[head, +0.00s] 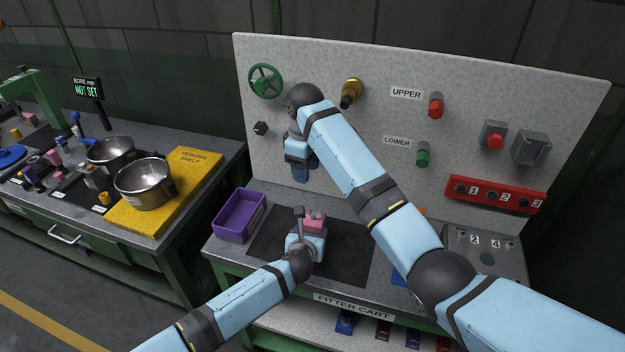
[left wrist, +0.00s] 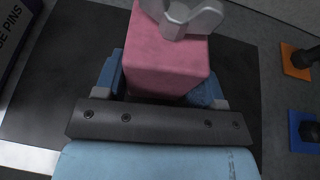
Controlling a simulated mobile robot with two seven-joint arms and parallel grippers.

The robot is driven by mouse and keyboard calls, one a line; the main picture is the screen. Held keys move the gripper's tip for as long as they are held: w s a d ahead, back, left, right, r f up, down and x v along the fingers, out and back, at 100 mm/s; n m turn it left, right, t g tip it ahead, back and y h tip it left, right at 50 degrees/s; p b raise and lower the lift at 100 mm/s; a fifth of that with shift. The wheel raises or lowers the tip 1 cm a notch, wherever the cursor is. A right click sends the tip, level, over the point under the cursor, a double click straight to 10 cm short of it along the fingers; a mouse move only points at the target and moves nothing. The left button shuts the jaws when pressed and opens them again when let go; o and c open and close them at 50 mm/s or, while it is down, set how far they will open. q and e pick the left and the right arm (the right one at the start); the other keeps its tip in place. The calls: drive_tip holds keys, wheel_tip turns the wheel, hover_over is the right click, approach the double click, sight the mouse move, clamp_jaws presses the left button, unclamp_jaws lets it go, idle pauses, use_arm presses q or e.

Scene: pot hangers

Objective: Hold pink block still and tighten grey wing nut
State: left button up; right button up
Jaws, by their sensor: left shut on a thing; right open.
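The pink block (head: 315,218) is over the black mat near the middle of the fitter cart. My left gripper (head: 312,236) is shut on it, with a finger on each side; the block also shows in the left wrist view (left wrist: 168,62). The grey wing nut (left wrist: 184,16) sits at the block's top end in the left wrist view, cut by the upper edge. I cannot make it out clearly in the head view. My right gripper (head: 300,174) is open, points down and is above and apart from the block, in front of the panel.
A purple bin (head: 238,216) stands left of the black mat (head: 345,262). Orange (left wrist: 297,62) and blue (left wrist: 303,128) pieces lie to the right in the left wrist view. The upright panel (head: 370,130) behind carries a green wheel (head: 265,80) and a brass fitting (head: 351,92).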

use_arm(q)
drive_tip(key=o, duration=1.3)
drive_tip(key=shift+o, duration=0.2)
drive_tip(key=shift+s, duration=0.15)
